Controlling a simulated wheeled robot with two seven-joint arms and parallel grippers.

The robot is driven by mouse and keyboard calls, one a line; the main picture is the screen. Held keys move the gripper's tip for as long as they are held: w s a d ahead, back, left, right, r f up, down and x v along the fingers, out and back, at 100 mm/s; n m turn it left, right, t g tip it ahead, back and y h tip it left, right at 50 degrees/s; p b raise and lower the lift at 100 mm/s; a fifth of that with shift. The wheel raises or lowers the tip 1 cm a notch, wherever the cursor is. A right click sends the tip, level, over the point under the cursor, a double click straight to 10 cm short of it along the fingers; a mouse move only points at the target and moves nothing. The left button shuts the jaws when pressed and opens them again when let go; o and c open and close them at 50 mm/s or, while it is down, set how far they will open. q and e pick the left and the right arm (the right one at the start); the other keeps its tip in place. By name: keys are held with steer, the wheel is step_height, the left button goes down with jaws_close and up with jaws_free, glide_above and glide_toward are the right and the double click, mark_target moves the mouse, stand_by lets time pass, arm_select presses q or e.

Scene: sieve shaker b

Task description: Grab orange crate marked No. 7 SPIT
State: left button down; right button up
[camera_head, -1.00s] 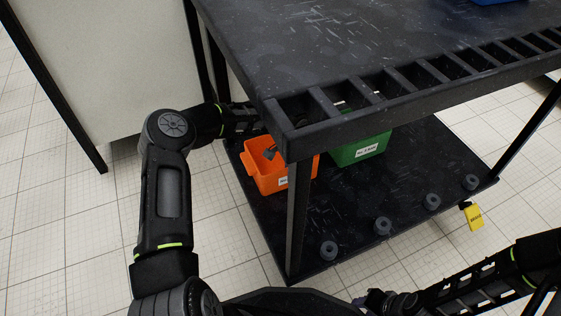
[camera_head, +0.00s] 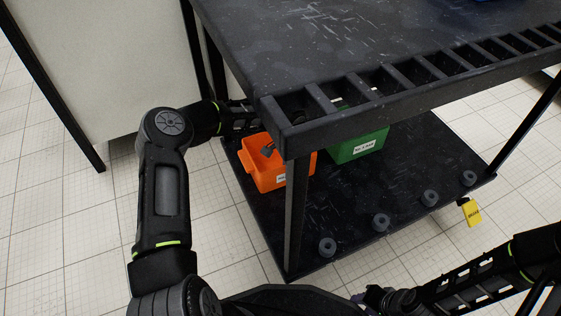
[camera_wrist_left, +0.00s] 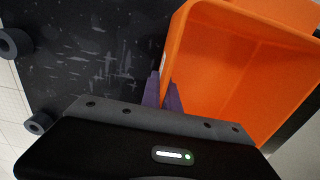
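The orange crate (camera_head: 262,177) stands on the cart's lower shelf, at its left end, behind the front left post. Its white label is partly covered by the post and too small to read. My left arm reaches in behind the cart's corner, and the upper shelf's edge hides most of that gripper. In the left wrist view, the purple fingers of my left gripper (camera_wrist_left: 163,91) are close together on the side wall of the orange crate (camera_wrist_left: 235,70), one inside and one outside. The visible crate inside looks empty. My right gripper (camera_head: 368,299) is low at the bottom edge, its fingers unclear.
A green crate (camera_head: 358,149) stands right of the orange one on the lower shelf (camera_head: 345,205). The slotted upper shelf (camera_head: 375,45) overhangs both. Several round grey pegs line the shelf's front, and a yellow tag (camera_head: 472,212) hangs at right. A pale cabinet (camera_head: 110,60) stands left.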

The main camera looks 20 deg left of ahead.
arm_select(q)
steer(key=shift+r, duration=0.1)
step_height(320, 180, up, 10)
steer(key=p, duration=0.4)
steer(key=shift+f, duration=0.2)
steer(key=shift+r+p, duration=0.2)
steer(key=shift+p, duration=0.1)
